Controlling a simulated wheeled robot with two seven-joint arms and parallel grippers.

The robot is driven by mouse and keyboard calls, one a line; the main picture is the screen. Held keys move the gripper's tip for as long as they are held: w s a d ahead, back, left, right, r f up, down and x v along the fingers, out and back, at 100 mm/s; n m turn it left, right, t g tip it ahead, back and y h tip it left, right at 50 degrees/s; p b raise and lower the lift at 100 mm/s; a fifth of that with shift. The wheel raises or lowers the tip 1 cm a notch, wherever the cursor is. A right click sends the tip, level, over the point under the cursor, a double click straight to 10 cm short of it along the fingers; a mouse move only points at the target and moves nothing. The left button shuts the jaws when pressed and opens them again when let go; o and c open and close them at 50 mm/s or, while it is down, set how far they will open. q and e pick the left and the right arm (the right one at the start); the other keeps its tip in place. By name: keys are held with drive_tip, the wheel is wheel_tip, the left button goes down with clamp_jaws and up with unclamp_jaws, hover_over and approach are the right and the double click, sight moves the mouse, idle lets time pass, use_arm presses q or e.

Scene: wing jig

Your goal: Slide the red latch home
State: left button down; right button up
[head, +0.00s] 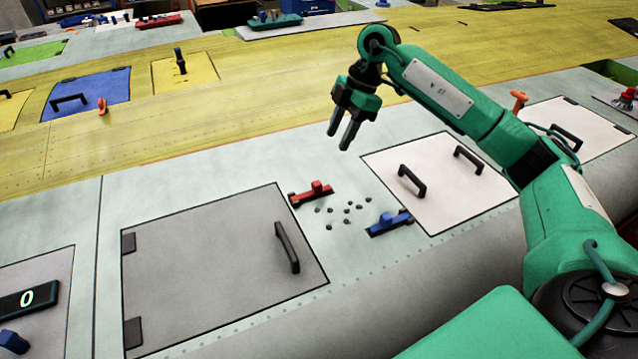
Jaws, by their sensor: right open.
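The red latch (312,193) is a small red bar with a raised knob, on the grey-green wing skin at the upper right corner of a grey hatch door (210,270). Its left end meets the door's edge; I cannot tell how far it overlaps. My right gripper (340,138) is open and empty, its two dark fingers pointing down, above and a little beyond the red latch, apart from it. A blue latch (389,222) sits to the right, near a white panel. My left gripper is not in view.
Several small dark fasteners (348,210) lie between the two latches. The white panel (440,180) carries two black handles. The grey door has a black handle (287,247). An orange knob (519,100) stands behind my right arm. A blue panel (88,95) lies at the left.

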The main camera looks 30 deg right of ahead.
sight(318, 182)
drive_tip(key=p+x, duration=0.4)
drive_tip(key=x, duration=0.8)
drive_tip(key=shift+a+r, duration=0.1)
drive_tip(key=shift+a+f, duration=0.2)
drive_tip(key=shift+f, duration=0.45)
clamp_jaws()
